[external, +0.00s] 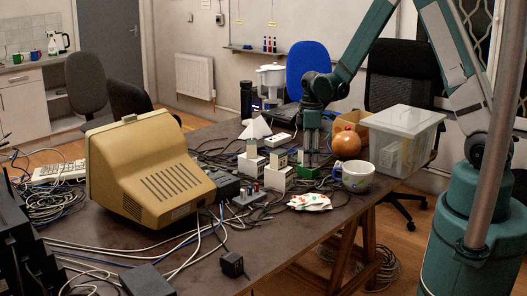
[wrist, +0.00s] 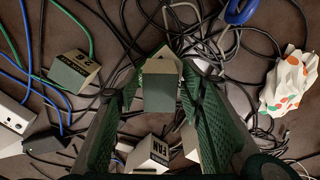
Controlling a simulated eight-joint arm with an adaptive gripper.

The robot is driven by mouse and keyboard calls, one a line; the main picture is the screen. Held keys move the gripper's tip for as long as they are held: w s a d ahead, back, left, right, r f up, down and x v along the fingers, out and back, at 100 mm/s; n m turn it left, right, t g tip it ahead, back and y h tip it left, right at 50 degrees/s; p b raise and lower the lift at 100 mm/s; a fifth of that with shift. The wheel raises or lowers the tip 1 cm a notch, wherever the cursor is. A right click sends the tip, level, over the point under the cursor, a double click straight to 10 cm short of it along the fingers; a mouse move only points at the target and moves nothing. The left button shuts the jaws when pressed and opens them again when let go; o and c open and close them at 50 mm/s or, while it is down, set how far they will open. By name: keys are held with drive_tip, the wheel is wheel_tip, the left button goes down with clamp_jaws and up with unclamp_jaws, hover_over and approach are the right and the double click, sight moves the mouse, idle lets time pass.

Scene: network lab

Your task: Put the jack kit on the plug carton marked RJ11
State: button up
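My gripper (wrist: 158,88) points down, its two green-padded fingers apart. A small pale box with a grey-green face (wrist: 159,92) shows between the fingertips, with narrow gaps on both sides. I cannot tell whether it is the jack kit. A dark-fronted carton (wrist: 75,72) at the left of the wrist view has lettering too unclear to read. The RJ11 mark is not readable.
A beige monitor (external: 150,170) stands at left. A white mug (external: 358,177), a round orange-brown object (external: 347,145) and a clear bin (external: 402,140) stand right of my gripper. A spotted crumpled packet (external: 310,202) lies in front. Loose cables (external: 235,205) cover much of the table.

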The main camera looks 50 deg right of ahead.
drive_tip(key=shift+r, duration=0.15)
wheel_tip(320, 180, up, 12)
drive_tip(key=p, duration=0.1)
drive_tip(key=shift+p, duration=0.35)
idle(0.4)
drive_tip(key=shift+r, duration=0.1)
idle(0.5)
drive_tip(key=s+a+r+m+t, duration=0.2)
drive_tip(key=s+a+r, duration=0.1)
drive_tip(key=s+r, duration=0.4)
drive_tip(key=s+a+r+m+t, duration=0.1)
drive_tip(key=s+a+r+m, duration=0.15)
drive_tip(key=s+r, duration=0.45)
drive_tip(key=s+a+r+m+t, duration=0.2)
drive_tip(key=s+r, duration=0.1)
drive_tip(key=s, duration=0.4)
drive_tip(key=s+a+r+m+t, duration=0.2)
drive_tip(key=s+r, duration=0.1)
drive_tip(key=s, duration=0.4)
drive_tip(key=shift+a, duration=0.25)
drive_tip(key=shift+s+m, duration=0.1)
drive_tip(key=shift+m, duration=0.15)
